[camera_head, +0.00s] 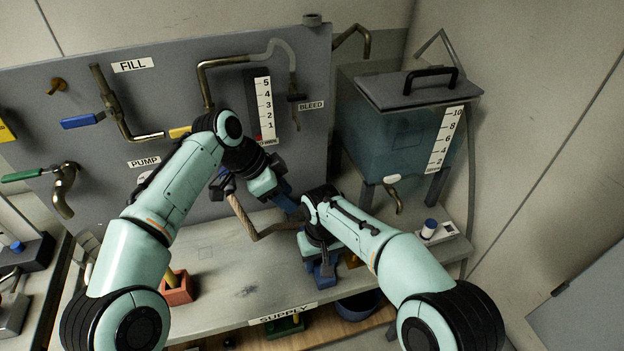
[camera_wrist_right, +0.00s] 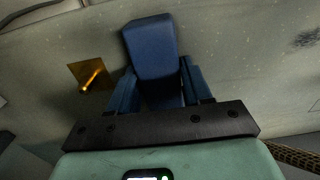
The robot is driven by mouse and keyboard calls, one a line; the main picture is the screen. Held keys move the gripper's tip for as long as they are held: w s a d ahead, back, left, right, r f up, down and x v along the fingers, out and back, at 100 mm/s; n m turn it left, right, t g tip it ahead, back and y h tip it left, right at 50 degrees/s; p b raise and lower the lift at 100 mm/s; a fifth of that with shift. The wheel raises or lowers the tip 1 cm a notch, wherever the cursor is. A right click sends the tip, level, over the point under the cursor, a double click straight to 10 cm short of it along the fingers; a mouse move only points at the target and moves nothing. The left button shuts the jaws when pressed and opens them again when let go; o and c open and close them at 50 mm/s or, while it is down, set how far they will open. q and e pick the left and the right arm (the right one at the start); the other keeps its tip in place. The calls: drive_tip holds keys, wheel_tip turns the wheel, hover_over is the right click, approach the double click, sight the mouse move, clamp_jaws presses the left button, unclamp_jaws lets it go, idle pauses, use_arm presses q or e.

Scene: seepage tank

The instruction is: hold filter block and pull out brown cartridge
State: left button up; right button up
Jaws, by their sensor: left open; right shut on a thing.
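My right gripper (camera_head: 322,270) is low over the front of the bench. In the right wrist view, a blue block (camera_wrist_right: 150,45) sits between its two blue fingers, which are shut on it. This may be the filter block, but I cannot be sure. My left gripper (camera_head: 284,196) is open, higher and further back, in front of the panel, apart from the right gripper. I see nothing clearly between its fingers. I cannot make out the brown cartridge in either view; the arms hide part of the bench.
A braided hose (camera_head: 240,215) runs beside the grippers. A red holder (camera_head: 177,294) stands on the bench at left. A brass plate with a peg (camera_wrist_right: 90,76) lies beside the right gripper. A lidded tank (camera_head: 390,130) stands back right. The bench between red holder and hose is clear.

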drive_tip(key=o, duration=1.2)
drive_tip(key=shift+r, duration=0.1)
